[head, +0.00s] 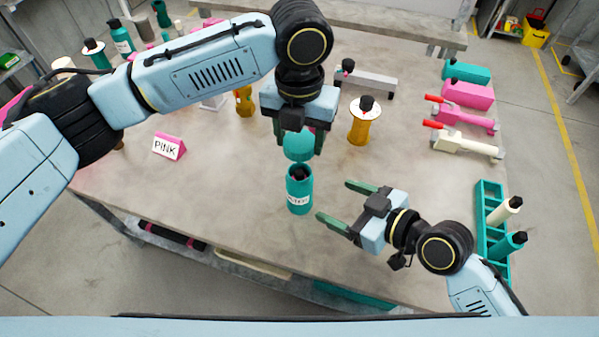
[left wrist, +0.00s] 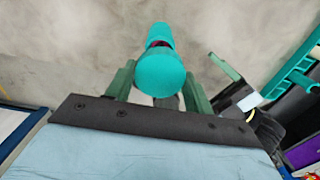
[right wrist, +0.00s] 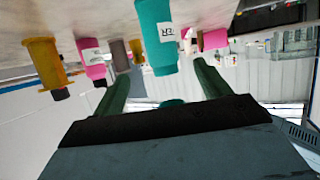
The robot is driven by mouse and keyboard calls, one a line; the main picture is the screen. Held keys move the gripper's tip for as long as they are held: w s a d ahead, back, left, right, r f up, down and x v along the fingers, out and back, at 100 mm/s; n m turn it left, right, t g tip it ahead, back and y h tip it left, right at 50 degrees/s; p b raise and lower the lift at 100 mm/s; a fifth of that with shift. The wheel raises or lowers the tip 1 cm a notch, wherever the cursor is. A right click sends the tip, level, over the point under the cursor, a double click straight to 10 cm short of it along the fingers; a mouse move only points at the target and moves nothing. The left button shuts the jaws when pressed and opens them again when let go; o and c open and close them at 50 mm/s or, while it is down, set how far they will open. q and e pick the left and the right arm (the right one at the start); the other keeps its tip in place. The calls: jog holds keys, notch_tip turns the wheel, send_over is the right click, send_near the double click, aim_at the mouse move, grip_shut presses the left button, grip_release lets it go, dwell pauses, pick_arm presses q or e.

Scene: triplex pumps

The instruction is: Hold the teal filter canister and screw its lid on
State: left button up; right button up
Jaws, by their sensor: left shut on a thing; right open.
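The teal filter canister (head: 299,194) stands upright on the table with a white label on its side and a dark piece showing in its open top. My left gripper (head: 300,142) is shut on the teal lid (head: 298,150) and holds it just above the canister, apart from it. In the left wrist view the lid (left wrist: 162,73) hides part of the canister (left wrist: 159,35). My right gripper (head: 334,204) is open and empty, just right of the canister. The right wrist view, upside down, shows the canister (right wrist: 158,42) in front of its fingers, not between them.
A teal rack (head: 487,222) with bottles stands at the right edge. An orange spool-shaped part (head: 360,128) stands behind the canister. Teal (head: 466,71) and pink (head: 467,94) canisters lie at the back right. A pink sign (head: 169,146) stands left. Table around the canister is clear.

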aim_at(310, 190)
pick_arm(q)
jog(key=shift+s, duration=0.25)
pick_arm(e)
jog(key=shift+s, duration=0.15)
jog(key=x, duration=1.2)
jog(key=c, duration=1.4)
pick_arm(q)
jog(key=shift+f, duration=2.5)
pick_arm(e)
jog(key=shift+c, duration=0.2)
